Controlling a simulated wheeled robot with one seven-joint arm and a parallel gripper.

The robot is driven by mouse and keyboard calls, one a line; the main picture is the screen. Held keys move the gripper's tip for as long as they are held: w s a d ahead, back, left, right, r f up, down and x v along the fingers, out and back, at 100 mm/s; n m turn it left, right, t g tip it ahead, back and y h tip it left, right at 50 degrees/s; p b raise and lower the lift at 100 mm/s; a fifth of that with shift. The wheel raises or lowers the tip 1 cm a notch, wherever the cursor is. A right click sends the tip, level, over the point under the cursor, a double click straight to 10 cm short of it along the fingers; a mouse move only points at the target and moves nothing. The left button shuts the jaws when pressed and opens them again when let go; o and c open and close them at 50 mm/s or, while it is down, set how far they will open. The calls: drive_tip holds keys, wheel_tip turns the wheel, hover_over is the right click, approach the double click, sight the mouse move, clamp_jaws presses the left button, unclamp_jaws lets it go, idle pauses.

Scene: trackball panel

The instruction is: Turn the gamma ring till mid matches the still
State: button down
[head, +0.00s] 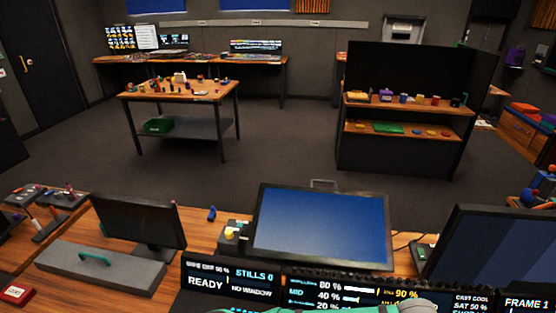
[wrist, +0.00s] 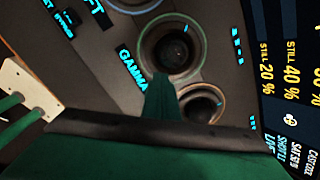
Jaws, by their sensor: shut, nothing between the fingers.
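In the wrist view, the gamma ring (wrist: 204,45), a thin pale-green circle around a dark round well, lies at top centre of the grey-brown panel, with the cyan label GAMMA (wrist: 132,68) beside it. My gripper (wrist: 172,82) is shut, its green fingers pointing at the ring's lower edge; I cannot tell whether they touch it. The panel screen (wrist: 285,70), sideways here, reads STILL 40 % and STILL 20 %. In the head view, the panel readout (head: 355,294) shows MID 40 % and a yellow 90 %. The panel's controls are hidden there.
A second ring (wrist: 222,100) sits close beside the fingers, and part of another shows at the top edge. In the head view, a blue monitor (head: 320,222) stands behind the readouts, with a dark monitor (head: 130,220) to its left.

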wheel_tip(320, 180, up, 8)
idle(1.0)
drive_tip(key=shift+r, duration=0.1)
